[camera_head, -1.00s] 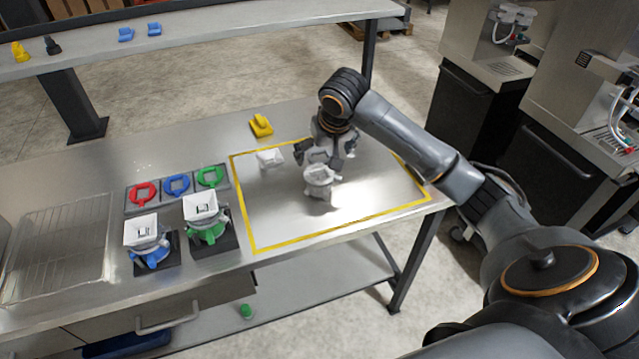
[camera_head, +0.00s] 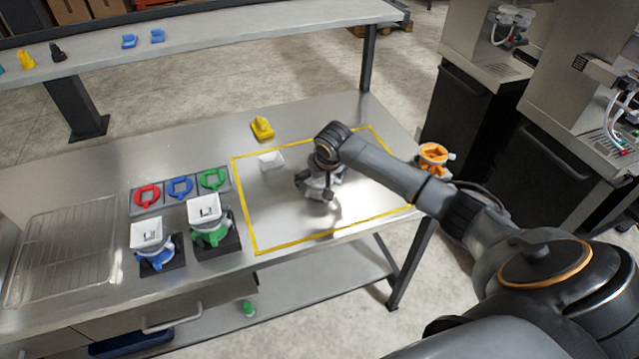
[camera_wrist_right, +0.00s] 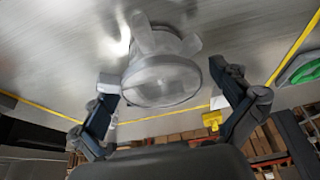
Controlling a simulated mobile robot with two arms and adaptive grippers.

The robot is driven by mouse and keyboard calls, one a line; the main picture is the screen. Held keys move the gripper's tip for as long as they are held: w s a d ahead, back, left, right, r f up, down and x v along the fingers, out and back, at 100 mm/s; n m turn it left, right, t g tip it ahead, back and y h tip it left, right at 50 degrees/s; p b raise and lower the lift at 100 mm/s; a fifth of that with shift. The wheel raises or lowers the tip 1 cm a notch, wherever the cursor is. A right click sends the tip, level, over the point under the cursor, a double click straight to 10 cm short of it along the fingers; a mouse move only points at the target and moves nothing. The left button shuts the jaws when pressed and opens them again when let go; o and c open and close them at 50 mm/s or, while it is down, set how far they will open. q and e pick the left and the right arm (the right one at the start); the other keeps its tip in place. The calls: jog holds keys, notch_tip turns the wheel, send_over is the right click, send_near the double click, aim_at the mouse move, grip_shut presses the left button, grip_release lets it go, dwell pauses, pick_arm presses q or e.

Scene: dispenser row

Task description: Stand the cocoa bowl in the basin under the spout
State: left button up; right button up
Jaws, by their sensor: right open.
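A pale grey vessel (camera_head: 321,192) with side lugs stands upright on the bench inside the yellow outline. The frames do not show whether it is the cocoa bowl. My right gripper (camera_head: 318,180) is over it and partly hides it. In the right wrist view the vessel (camera_wrist_right: 160,78) lies between the spread fingers of my right gripper (camera_wrist_right: 172,100), which is open. Dispensers with spouts (camera_head: 505,22) stand at the right, with a grated basin (camera_head: 505,68) below one. My left gripper is out of view.
Blue (camera_head: 157,258) and green (camera_head: 210,236) vessels with white tops stand on dark pads at the left. Red, blue and green rings lie in a tray (camera_head: 136,209) behind them. A small white block (camera_head: 271,160) and a yellow piece (camera_head: 262,128) lie near the outline.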

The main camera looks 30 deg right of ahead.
jog(key=shift+w+f, duration=0.15)
jog(key=shift+f, duration=0.15)
jog(key=shift+c, duration=0.4)
jog(key=c, duration=1.2)
jog(key=shift+r, duration=0.1)
